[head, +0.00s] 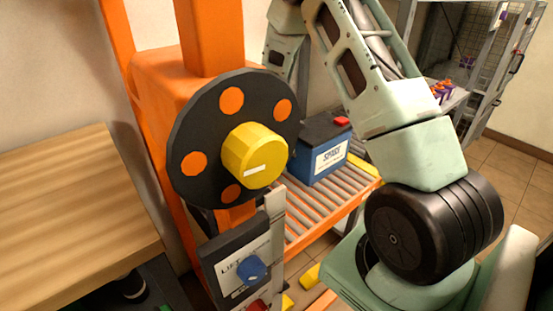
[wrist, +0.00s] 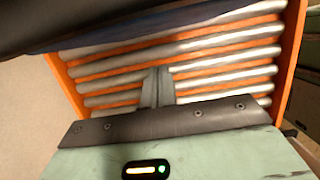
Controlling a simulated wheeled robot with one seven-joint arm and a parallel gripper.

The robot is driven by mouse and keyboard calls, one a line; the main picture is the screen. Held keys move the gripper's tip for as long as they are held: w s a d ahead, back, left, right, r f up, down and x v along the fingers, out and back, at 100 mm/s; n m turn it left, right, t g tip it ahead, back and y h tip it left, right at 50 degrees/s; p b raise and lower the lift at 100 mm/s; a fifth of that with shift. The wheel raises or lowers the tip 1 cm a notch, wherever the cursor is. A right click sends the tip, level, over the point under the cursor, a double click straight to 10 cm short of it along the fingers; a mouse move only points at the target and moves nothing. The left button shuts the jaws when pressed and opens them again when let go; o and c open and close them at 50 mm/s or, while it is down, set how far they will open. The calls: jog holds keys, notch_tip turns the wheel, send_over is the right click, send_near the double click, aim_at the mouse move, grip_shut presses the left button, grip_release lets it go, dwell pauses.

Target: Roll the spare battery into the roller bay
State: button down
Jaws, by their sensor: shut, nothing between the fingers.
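The spare battery (head: 322,150) is a blue box with a black top, a white SPARE label and a red cap. It stands upright on a bed of grey rollers (head: 305,212) with orange side rails. In the wrist view the rollers (wrist: 215,58) lie bare below my gripper (wrist: 159,72), whose fingers are together and empty. A dark shape with a blue edge (wrist: 130,42) crosses the top of that view; it looks like the battery, close to the camera. In the head view my gripper is hidden. I cannot tell whether it touches the battery.
An orange post (head: 208,38) carries a black disc (head: 194,125) with orange spots and a yellow knob (head: 250,158), partly blocking the rollers. Below is a LIFT panel (head: 232,285) with a blue knob (head: 252,269). A wooden table (head: 70,215) stands left; a metal rack (head: 480,70) stands back right.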

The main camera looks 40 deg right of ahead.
jog(key=shift+s+d+r, duration=0.1)
jog(key=shift+d+r, duration=0.1)
jog(key=shift+d, duration=1.4)
